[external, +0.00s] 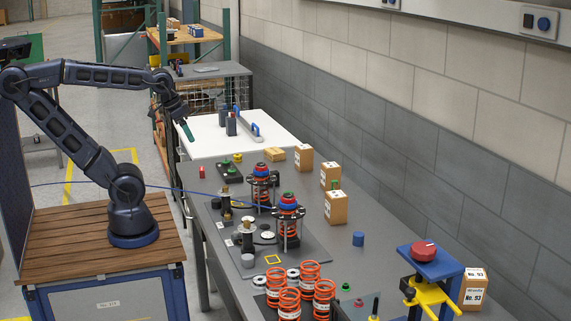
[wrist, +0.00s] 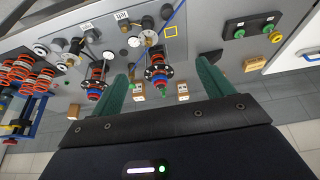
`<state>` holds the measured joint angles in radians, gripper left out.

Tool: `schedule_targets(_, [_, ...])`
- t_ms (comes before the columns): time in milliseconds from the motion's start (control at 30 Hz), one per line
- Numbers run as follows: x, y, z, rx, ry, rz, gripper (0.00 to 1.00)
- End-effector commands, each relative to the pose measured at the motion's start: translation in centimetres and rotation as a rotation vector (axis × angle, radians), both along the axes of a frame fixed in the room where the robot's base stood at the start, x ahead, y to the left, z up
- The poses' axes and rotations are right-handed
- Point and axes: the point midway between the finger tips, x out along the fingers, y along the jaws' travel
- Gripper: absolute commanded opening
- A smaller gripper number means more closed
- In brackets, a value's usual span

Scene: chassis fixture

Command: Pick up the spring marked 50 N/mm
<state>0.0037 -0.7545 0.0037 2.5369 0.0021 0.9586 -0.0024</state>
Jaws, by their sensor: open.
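Several loose orange coil springs (external: 309,272) stand grouped on a dark tray at the near end of the grey bench. They also show at the left edge of the wrist view (wrist: 22,68). No 50 N/mm marking is readable on any of them, so I cannot tell which one it is. My gripper (external: 187,130) is raised above the bench's far end, well away from the springs. In the wrist view, its green fingers (wrist: 163,70) are spread apart with nothing held between them.
Two upright strut assemblies with red springs (external: 261,188) (external: 288,222) stand mid-bench. Cardboard boxes (external: 336,207) line the wall side. A blue and yellow press (external: 431,270) with a red knob is at near right. A blue cylinder (external: 358,239) stands alone on the bench.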

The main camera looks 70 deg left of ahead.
Motion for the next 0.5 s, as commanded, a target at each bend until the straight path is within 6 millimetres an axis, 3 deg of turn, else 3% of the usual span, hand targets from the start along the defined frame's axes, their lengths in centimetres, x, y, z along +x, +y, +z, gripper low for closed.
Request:
schedule_targets(267, [0.3,-0.2,0.0,0.002,0.001,-0.009,0.8])
schedule_targets(367, [1.5,-1.0,0.2,0.009,0.003,-0.043,0.8])
schedule_targets(500, [4.4,-3.5,0.3,0.025,0.006,-0.132,0.8])
